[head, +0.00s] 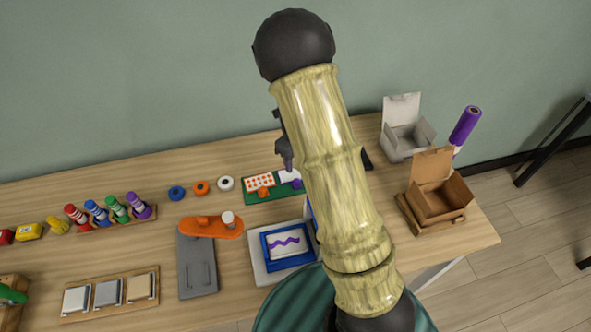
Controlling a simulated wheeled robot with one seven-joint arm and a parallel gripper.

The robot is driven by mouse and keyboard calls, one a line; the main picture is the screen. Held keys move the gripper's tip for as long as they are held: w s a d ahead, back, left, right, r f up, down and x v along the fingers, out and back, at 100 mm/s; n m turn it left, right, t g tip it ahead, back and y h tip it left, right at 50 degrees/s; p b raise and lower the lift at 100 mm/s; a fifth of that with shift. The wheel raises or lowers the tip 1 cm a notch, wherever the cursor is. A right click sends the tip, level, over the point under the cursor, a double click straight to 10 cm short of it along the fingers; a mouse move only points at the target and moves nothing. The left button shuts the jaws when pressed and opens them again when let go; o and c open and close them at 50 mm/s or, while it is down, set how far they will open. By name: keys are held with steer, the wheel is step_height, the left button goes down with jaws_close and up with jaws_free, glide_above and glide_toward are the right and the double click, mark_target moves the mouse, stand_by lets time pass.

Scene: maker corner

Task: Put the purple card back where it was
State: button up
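A white card with a purple wavy line (286,244) shows inside a blue frame (267,254) on a pale grey base; the arm covers part of this area. A green board (250,197) behind it bears a white card with orange dots (260,181), an orange knob, a small purple piece (296,183) and a plain white card (288,176). I cannot tell for sure which card is the purple one. My gripper (288,163) is dark, mostly behind my arm, and appears above the green board. Whether it is open, shut or holding anything is hidden.
An orange-handled tool (211,229) and grey plate (197,270) lie left of the frame. Marker-like bottles (105,212), tape rolls (201,188) and a wooden tray (108,295) stand further left. An open cardboard box (440,200), a grey box (406,138) and a purple roll (466,126) are right.

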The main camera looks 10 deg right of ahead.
steer(key=shift+r, duration=1.25)
steer(key=s+r+n+t, duration=0.1)
steer(key=s+r+n, duration=0.4)
steer(key=n, duration=0.9)
steer(key=s+r+n+t, duration=0.1)
steer(key=s+r+n, duration=0.4)
steer(key=s+n, duration=0.7)
steer(key=n, duration=0.3)
steer(key=shift+s+d+t, duration=0.2)
steer(key=shift+s+t, duration=0.05)
steer(key=shift+t, duration=0.05)
steer(key=shift+r, duration=0.15)
steer(key=p+v, duration=0.3)
steer(key=shift+w+r, duration=0.1)
steer(key=shift+w, duration=0.25)
